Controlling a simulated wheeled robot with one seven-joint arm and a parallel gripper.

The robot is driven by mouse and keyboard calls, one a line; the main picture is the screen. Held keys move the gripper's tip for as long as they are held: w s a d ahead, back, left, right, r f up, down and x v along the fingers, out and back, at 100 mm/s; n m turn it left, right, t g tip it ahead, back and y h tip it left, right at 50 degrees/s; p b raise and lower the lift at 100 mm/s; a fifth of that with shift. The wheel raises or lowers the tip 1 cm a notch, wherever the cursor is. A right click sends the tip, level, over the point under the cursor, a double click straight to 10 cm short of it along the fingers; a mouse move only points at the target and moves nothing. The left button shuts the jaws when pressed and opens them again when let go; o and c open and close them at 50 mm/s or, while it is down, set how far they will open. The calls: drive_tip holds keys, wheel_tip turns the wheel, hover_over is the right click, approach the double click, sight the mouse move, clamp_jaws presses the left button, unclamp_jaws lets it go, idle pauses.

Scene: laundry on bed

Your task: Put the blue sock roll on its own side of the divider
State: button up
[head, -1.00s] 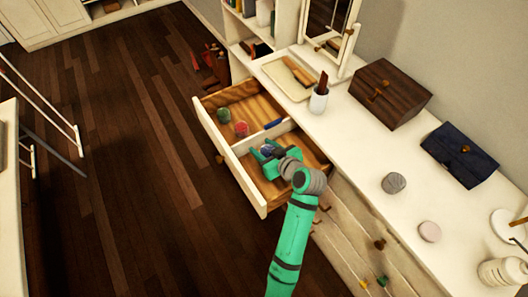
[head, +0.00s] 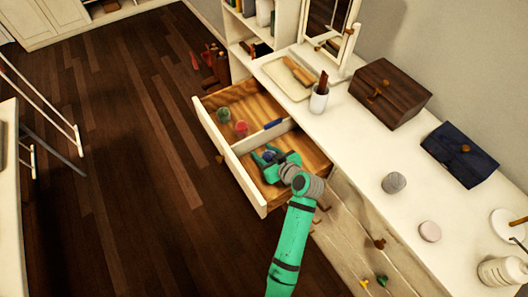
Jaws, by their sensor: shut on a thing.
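The drawer (head: 241,185) is pulled out of the white dresser. A white divider (head: 262,137) splits it into a far and a near compartment. My gripper (head: 267,156) is over the near compartment, close to the divider. It is shut on the blue sock roll (head: 268,155), a small dark blue shape largely hidden by the fingers. I cannot tell whether the roll touches the drawer floor. In the far compartment lie a grey-green roll (head: 223,114), a red roll (head: 241,128) and a small blue bar-shaped thing (head: 273,124) against the divider.
The dresser top bears a tray (head: 287,78), a cup with brushes (head: 318,100), a dark wooden box (head: 389,93), a navy case (head: 459,154) and a grey round thing (head: 394,183). The near compartment's wooden floor (head: 312,153) has bare room on the right.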

drive_tip(key=shift+f, duration=0.25)
drive_tip(key=o, duration=1)
drive_tip(key=shift+o, duration=0.2)
drive_tip(key=shift+r, duration=0.25)
drive_tip(key=v, duration=1.2)
drive_tip(key=shift+r, duration=0.3)
drive_tip(key=shift+s+a, duration=0.1)
